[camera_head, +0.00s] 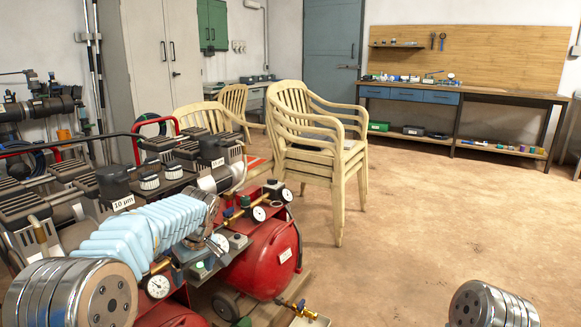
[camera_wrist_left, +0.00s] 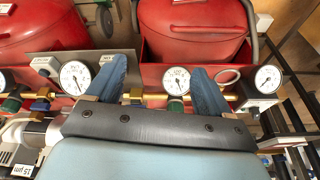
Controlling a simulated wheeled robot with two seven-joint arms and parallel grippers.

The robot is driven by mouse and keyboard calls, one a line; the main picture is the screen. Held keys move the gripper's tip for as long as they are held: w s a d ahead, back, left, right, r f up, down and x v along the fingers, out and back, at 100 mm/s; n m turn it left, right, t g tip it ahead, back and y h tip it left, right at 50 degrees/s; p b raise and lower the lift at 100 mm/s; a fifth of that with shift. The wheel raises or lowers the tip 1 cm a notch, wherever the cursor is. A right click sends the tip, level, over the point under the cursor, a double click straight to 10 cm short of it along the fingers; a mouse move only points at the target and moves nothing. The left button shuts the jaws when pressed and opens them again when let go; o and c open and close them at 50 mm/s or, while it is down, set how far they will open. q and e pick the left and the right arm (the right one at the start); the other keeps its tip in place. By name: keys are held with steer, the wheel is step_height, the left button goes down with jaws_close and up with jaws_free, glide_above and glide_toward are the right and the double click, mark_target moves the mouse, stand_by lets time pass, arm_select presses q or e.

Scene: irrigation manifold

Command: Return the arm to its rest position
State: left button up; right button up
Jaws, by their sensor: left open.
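My left arm comes in from the lower left with a light-blue ribbed cover and silver joints. Its gripper (camera_head: 217,243) is small and partly hidden in the head view, in front of the manifold's gauges and valves. In the left wrist view, its two blue fingers (camera_wrist_left: 159,66) stand apart with nothing held between them. They point toward a brass manifold line (camera_wrist_left: 150,97) with white dial gauges (camera_wrist_left: 75,77). From this angle I cannot tell whether the fingers touch the line. A silver joint of my right arm shows at the lower right; the right gripper is out of view.
Red tanks (camera_head: 262,262) stand close beyond the left gripper. Black-capped filter units (camera_head: 120,180) crowd the left side. Stacked cream chairs (camera_head: 312,150) stand behind. A workbench (camera_head: 480,95) lines the back wall. The floor (camera_head: 430,220) at right is clear.

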arm_select(q)
steer(key=s+d+f+m+h, duration=0.15)
steer(key=s+f, duration=0.25)
steer(key=f, duration=0.5)
steer(key=s+d+f+m+g+h, duration=0.1)
steer(key=s+d+f+m, duration=0.2)
steer(key=f, duration=0.7)
steer(key=s+d+f+m+h, duration=0.1)
steer(key=s+d+f+h, duration=0.2)
steer(key=f, duration=0.6)
steer(key=s+d+f+m, duration=0.1)
steer(key=s+d+f, duration=0.1)
steer(key=s, duration=0.8)
steer(key=s+d+f+m+h, duration=0.1)
steer(key=s+f, duration=0.4)
steer(key=s, duration=0.5)
steer(key=shift+d+f+p, duration=0.3)
steer(key=shift+d+p, duration=0.05)
steer(key=shift+d, duration=0.5)
steer(key=shift+s+h, duration=0.1)
steer(key=shift+h, duration=0.15)
